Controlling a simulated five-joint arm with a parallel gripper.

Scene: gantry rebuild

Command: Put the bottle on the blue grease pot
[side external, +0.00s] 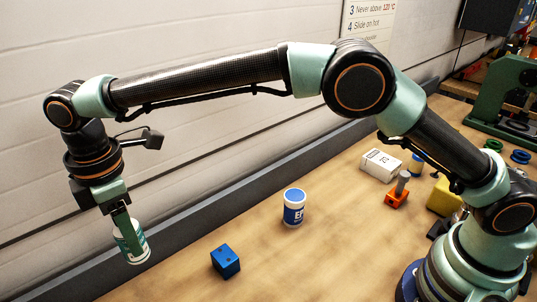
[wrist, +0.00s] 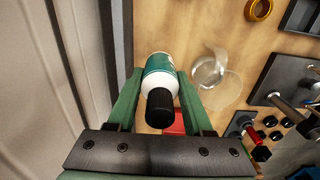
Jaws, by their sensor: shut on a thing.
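My gripper (side external: 127,222) hangs at the left in the side view, shut on a white and green bottle (side external: 135,246). The bottle is slightly tilted there, and the finger hides part of it. In the wrist view the bottle (wrist: 158,65) sits between both green fingers of my gripper (wrist: 159,80), its black cap toward the camera. The blue grease pot (side external: 293,208), with a blue lid and a white and blue label, stands upright on the bench, well to the right of the bottle. I cannot make out the pot in the wrist view.
A blue block (side external: 225,261) lies on the bench (side external: 270,265) between bottle and pot. A white box (side external: 380,166) and an orange part (side external: 397,196) are farther right. A grey rail (side external: 190,205) runs along the wall. A clear round vessel (wrist: 207,72) shows in the wrist view.

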